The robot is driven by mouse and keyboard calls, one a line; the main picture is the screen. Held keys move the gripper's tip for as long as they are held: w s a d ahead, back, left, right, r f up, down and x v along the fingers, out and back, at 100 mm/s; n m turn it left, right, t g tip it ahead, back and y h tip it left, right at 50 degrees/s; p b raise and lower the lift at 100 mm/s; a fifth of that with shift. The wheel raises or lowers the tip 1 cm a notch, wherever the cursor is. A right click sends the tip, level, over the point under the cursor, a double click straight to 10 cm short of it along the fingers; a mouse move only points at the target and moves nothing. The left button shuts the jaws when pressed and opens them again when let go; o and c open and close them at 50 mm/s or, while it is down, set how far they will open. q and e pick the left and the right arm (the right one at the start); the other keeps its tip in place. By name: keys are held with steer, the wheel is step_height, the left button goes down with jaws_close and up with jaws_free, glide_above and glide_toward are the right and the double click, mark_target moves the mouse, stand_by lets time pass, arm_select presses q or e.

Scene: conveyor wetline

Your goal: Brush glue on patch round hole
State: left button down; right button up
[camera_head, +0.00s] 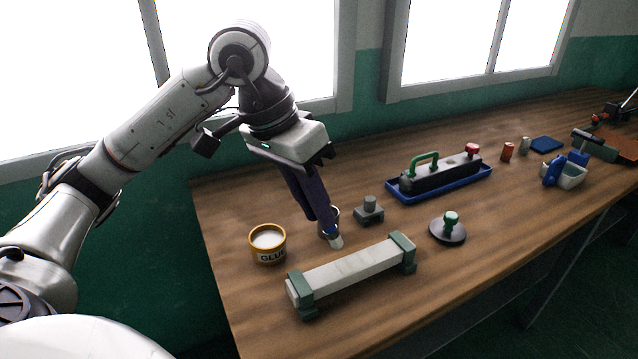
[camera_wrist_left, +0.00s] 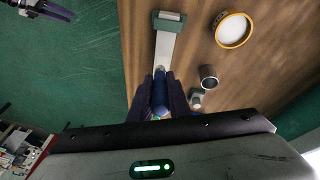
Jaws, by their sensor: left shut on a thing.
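My left gripper (camera_head: 318,205) is shut on a brush, pointing down near the strip. The brush's pale tip (camera_head: 336,242) shows just behind the far edge of a pale strip (camera_head: 350,270); I cannot tell whether it touches. In the left wrist view the blue brush handle (camera_wrist_left: 160,97) sits between the fingers, its end over the strip (camera_wrist_left: 165,45). A green clamp holds each end of the strip. An orange-rimmed glue pot (camera_head: 268,243) with white glue stands to the left. I make out no hole or glue on the strip. My right gripper (camera_wrist_left: 45,9) shows partly at the wrist view's corner.
A metal cup (camera_wrist_left: 208,77) stands close behind the brush. A grey block with a peg (camera_head: 369,210) and a green-knobbed disc (camera_head: 448,230) lie to the right. Farther right are a blue tray (camera_head: 399,189) with a green-handled tool and a white caddy (camera_head: 572,178).

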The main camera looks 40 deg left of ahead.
arm_select(q)
steer(key=shift+r+p, duration=0.55)
steer(key=shift+r, duration=0.6)
